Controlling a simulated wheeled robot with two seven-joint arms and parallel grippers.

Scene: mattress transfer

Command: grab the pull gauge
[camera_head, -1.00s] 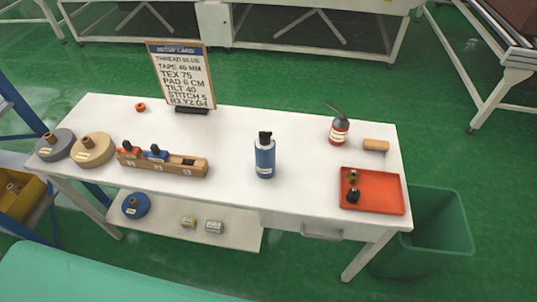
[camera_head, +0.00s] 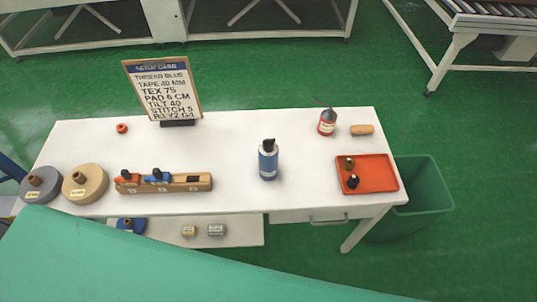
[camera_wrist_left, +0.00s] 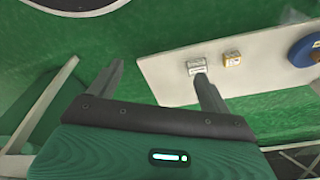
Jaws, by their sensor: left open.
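I cannot tell for sure which thing is the pull gauge. A blue cylinder (camera_head: 268,162) with a white band and black top stands upright mid-table in the head view. On the lower shelf (camera_head: 180,240) sit a tan-yellow small box (camera_head: 189,231) and a grey-white small box (camera_head: 216,230). In the left wrist view these are the grey-white box (camera_wrist_left: 196,66) and the yellow box (camera_wrist_left: 232,58). My left gripper (camera_wrist_left: 159,74) is open and empty, with one fingertip overlapping the grey-white box in the picture; contact cannot be told. My right gripper is not in view.
The white table (camera_head: 240,140) carries a setup card (camera_head: 163,88), two spools, a wooden block (camera_head: 190,183), an orange tray (camera_head: 385,172) and a red bottle (camera_head: 327,123). A blue spool (camera_head: 131,225) lies on the shelf. A green bin (camera_head: 425,190) stands right. A pale green surface covers the lower left.

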